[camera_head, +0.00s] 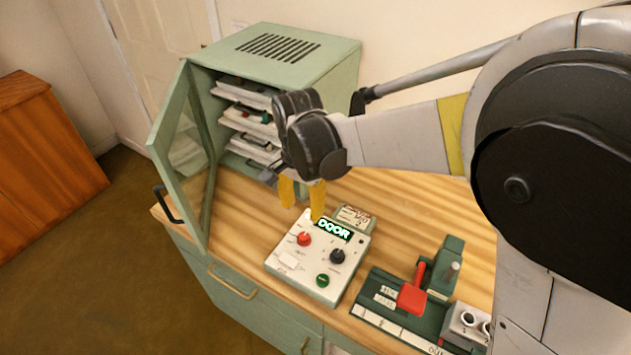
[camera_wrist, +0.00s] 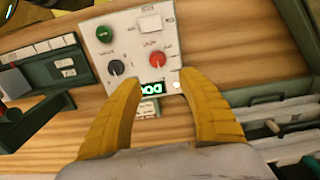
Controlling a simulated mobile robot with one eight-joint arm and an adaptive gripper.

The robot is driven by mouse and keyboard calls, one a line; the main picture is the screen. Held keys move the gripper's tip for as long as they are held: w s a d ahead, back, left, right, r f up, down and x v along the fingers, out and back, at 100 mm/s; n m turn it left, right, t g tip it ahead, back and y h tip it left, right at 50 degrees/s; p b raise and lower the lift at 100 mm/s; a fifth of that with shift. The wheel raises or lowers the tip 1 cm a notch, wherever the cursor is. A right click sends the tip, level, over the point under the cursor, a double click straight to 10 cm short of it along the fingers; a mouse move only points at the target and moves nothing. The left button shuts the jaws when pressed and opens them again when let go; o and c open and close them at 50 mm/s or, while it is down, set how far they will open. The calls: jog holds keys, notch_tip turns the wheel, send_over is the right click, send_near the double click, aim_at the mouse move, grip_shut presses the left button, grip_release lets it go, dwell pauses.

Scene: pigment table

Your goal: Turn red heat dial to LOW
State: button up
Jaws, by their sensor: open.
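The red heat dial (camera_head: 304,239) sits on the upper left of a white control panel (camera_head: 276,259) on the wooden table. It also shows in the wrist view (camera_wrist: 157,60), ahead of my fingers and apart from them. The setting its pointer marks is too small to read. The panel's lit display (camera_head: 333,230) reads DOOR. My gripper (camera_head: 302,203) is open and empty, with two yellow fingers above the panel's back edge. In the wrist view the fingertips (camera_wrist: 157,78) stand apart, on either side of the display end of the panel.
A black knob (camera_head: 337,256) and a green button (camera_head: 322,280) share the panel. A green cabinet (camera_head: 290,45) with trays stands behind, its glass door (camera_head: 183,155) open to the left. A green device with a red lever (camera_head: 413,292) stands at right.

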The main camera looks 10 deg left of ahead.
aim_at(304, 236)
jog(key=f+b, duration=0.1)
jog(key=f, duration=0.2)
jog(key=f+b, duration=0.1)
jog(key=f, duration=0.2)
jog(key=f+b, duration=0.1)
jog(key=f, duration=0.2)
jog(key=shift+s+d, duration=0.1)
jog(key=shift+s, duration=0.3)
jog(key=shift+f, duration=0.65)
grip_shut()
